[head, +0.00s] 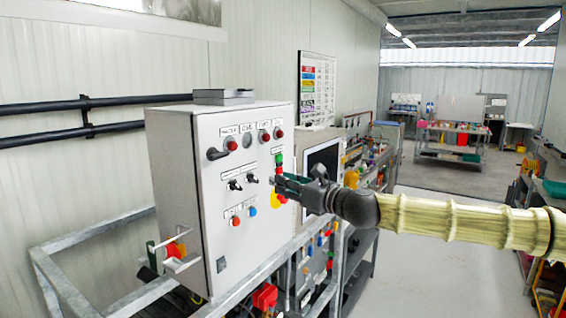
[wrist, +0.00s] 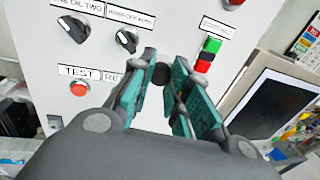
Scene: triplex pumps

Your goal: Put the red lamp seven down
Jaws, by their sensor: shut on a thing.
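My gripper (head: 279,186) reaches in from the right and is close to the front of a grey control cabinet (head: 176,190). In the wrist view its green-padded fingers (wrist: 160,82) are shut on a small dark round thing (wrist: 161,74), mostly hidden between the pads. I cannot tell whether this is red lamp seven, as no red face or number shows on it. Red lamps (head: 231,143) (head: 278,133) sit along the top of the cabinet front. A red round piece (wrist: 79,89) sits under the TEST label.
Black rotary switches (wrist: 126,41) and a green-and-red block (wrist: 208,54) are on the cabinet front near my fingers. A yellow-backed part (head: 274,201) is partly behind my gripper. A screen (head: 323,166) stands right of the cabinet. Metal rails (head: 75,290) run below; open floor (head: 430,240) lies right.

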